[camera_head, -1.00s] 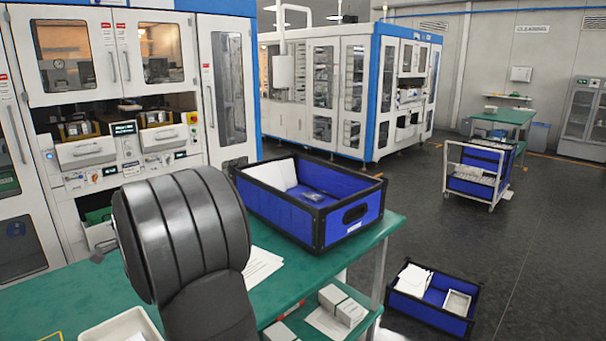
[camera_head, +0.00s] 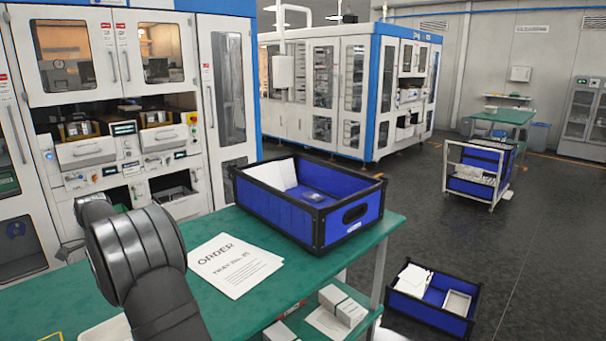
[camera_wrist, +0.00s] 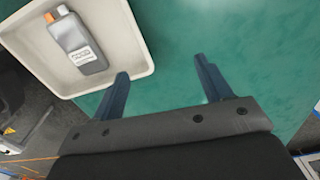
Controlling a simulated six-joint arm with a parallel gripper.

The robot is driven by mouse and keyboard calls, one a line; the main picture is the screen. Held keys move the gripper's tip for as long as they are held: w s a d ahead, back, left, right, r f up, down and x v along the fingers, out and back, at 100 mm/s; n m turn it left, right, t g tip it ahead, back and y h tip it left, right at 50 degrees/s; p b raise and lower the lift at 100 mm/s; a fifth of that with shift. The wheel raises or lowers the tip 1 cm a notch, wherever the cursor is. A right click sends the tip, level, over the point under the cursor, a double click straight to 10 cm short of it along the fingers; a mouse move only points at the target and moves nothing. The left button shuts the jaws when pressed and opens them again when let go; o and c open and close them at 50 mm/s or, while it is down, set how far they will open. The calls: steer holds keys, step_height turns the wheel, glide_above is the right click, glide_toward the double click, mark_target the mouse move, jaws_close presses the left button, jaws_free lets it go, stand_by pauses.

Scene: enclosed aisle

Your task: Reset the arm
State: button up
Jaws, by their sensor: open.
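My gripper (camera_wrist: 162,88) shows in the wrist view with its two fingers spread wide apart and nothing between them. It is above the green table (camera_wrist: 235,40), beside a cream tray (camera_wrist: 148,62). A grey bottle (camera_wrist: 75,42) with an orange cap and a white label lies in that tray. In the head view my arm rises at the lower left over the table (camera_head: 340,236); the gripper's fingers cannot be made out there.
A blue crate (camera_head: 285,215) with black edges stands on the table, right of my arm. An order sheet (camera_head: 233,263) lies in front of it. White machine cabinets (camera_head: 95,100) stand behind the table. Another blue crate (camera_head: 407,308) is on the floor at the right.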

steer(key=a+f, duration=0.1)
steer(key=s+a+f, duration=0.1)
steer(key=a, duration=0.1)
steer(key=a+f, duration=0.1)
steer(key=a, duration=0.1)
steer(key=shift+s, duration=0.3)
steer(key=w+d+r, duration=0.3)
steer(key=d+r, duration=0.3)
steer(key=d, duration=0.4)
steer(key=s+d, duration=0.4)
steer(key=d, duration=0.2)
steer(key=shift+s+r, duration=0.25)
steer(key=shift+r, duration=0.2)
